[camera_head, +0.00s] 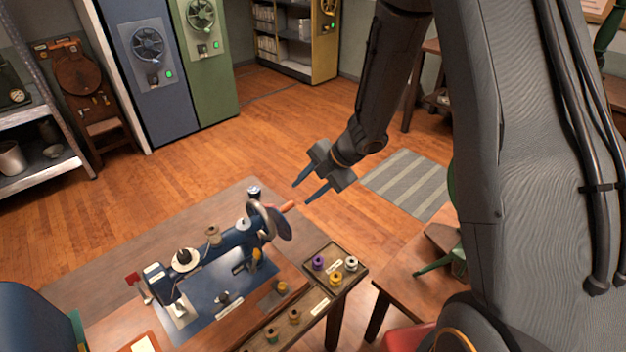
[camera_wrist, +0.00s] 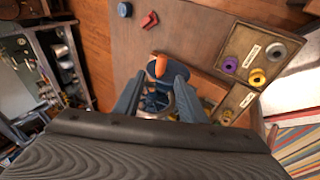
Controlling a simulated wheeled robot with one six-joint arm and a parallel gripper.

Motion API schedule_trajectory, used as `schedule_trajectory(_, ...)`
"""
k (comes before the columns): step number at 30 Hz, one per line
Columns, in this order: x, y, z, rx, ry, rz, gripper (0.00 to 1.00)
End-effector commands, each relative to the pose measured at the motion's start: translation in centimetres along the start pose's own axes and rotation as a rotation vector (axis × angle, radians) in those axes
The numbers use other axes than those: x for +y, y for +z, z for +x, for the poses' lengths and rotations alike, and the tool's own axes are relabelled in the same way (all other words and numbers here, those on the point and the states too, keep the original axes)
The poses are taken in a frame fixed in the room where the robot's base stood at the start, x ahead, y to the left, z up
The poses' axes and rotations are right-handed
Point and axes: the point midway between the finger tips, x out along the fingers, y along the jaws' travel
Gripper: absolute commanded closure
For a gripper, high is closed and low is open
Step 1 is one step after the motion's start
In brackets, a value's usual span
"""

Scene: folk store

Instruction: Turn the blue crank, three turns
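A blue sewing machine (camera_head: 222,250) stands on the wooden table. At its right end are a handwheel (camera_head: 262,222) and a crank with an orange handle (camera_head: 288,206). My gripper (camera_head: 302,193) is open and empty, with its blue fingers pointing toward this handle from just above right. In the wrist view the orange handle (camera_wrist: 160,65) shows near and between the fingertips; contact cannot be told. A dark crank wheel (camera_head: 148,44) is on the blue cabinet (camera_head: 140,95) at the back left, far from my gripper.
A tray (camera_head: 349,286) of thread spools sits right of the machine. Green (camera_head: 208,90) and yellow (camera_head: 325,55) cabinets also carry wheels. A striped rug (camera_head: 408,184) lies on open floor.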

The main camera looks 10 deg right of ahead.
Motion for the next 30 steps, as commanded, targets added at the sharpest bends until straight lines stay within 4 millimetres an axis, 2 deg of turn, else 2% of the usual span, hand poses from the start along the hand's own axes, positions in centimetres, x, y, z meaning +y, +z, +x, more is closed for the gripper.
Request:
schedule_trajectory(8,-0.4,0.9,2.0,-0.011,0.002,0.019,0.62)
schedule_trajectory(28,-0.3,0.8,9.7,-0.010,0.002,0.014,0.62)
schedule_trajectory(30,-0.2,0.7,9.2,-0.010,0.002,0.016,0.62)
